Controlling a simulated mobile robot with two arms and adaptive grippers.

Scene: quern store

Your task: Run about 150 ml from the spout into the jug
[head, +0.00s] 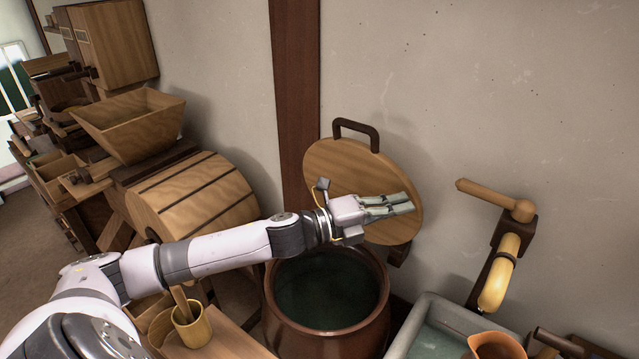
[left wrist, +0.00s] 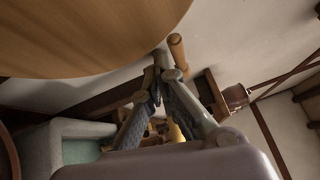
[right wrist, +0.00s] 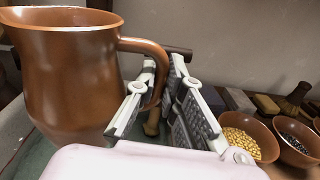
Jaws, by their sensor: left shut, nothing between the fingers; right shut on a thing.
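The spout (head: 495,278) is a yellowish curved pipe on a dark wall bracket, with a wooden lever (head: 490,197) above it. No stream shows at its end. The brown jug (head: 497,347) is cut off at the bottom edge of the head view, below the spout in the picture; I cannot tell if it is directly underneath. Its inside is mostly hidden. In the right wrist view my right gripper (right wrist: 164,85) is shut on the handle of the upright jug (right wrist: 70,75). My left gripper (head: 392,204) is shut and empty, in front of a round wooden lid, left of the spout.
The lid (head: 335,165) leans on the wall behind a large crock (head: 283,325) of dark liquid. A grey basin (head: 408,328) stands below the spout. A wooden cup (head: 192,330) is at lower left. Bowls of yellow (right wrist: 240,121) and dark grains (right wrist: 292,126) sit right of my right gripper.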

